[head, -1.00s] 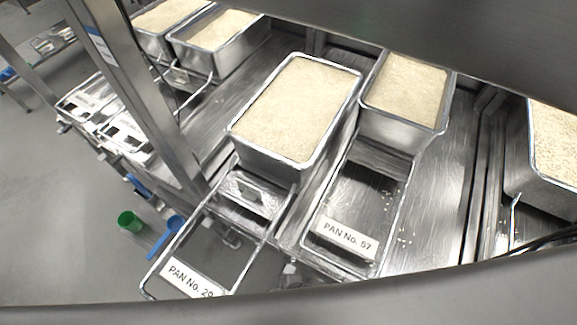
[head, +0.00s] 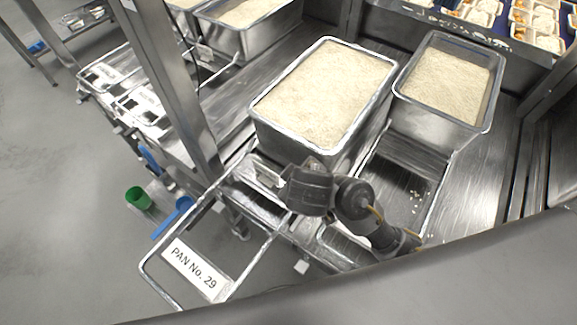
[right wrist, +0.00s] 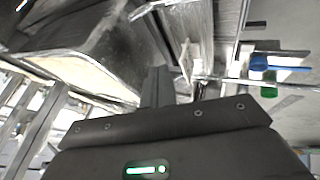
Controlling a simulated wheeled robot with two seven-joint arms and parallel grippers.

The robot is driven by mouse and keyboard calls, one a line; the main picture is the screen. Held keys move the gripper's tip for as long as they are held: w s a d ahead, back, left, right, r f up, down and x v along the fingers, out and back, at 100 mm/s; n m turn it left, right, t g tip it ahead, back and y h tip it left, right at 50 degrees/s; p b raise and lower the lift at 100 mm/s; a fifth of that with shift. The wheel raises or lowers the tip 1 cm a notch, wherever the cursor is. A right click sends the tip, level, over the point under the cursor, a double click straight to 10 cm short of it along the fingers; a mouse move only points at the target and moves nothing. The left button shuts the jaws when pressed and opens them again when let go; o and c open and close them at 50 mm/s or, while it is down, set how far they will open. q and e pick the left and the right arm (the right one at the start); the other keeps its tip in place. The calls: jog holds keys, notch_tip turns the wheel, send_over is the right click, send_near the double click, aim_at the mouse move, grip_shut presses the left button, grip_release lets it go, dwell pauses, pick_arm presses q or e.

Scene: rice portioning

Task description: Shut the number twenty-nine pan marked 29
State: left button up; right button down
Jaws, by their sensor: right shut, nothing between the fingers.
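The number 29 pan's lid (head: 224,292) is a metal-rimmed frame labelled "PAN No. 29" (head: 196,270), sticking out toward the lower left over the floor. Behind it, in line, stands a deep metal pan (head: 345,150) full of pale rice, its top uncovered. My right gripper (head: 287,176) is by the near side of this pan, above the lid's inner end; I cannot tell whether it touches. In the right wrist view its fingers (right wrist: 157,86) are together and empty, close to metal bars. My left gripper is not in view.
A second rice pan (head: 440,128) stands to the right, with its lid partly hidden by my right arm. A steel post (head: 175,80) rises on the left. More pans stand behind it. A green cup (head: 138,198) and a blue item (head: 172,217) are lower left.

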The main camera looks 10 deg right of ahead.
jog(key=b, duration=0.2)
send_near(303, 158)
jog(key=shift+m, duration=0.3)
jog(key=a+f, duration=0.1)
jog(key=f, duration=0.2)
jog(key=a+f, duration=0.1)
jog(key=shift+a+f, duration=0.3)
jog(key=shift+w+d+r+p, duration=0.15)
jog(key=shift+w+d+p, duration=0.3)
jog(key=shift+w+d, duration=0.25)
jog(key=shift+w+d+r+p, duration=0.15)
jog(key=shift+w+d+p, duration=0.3)
jog(key=shift+w+d, duration=0.25)
jog(key=shift+s, duration=0.1)
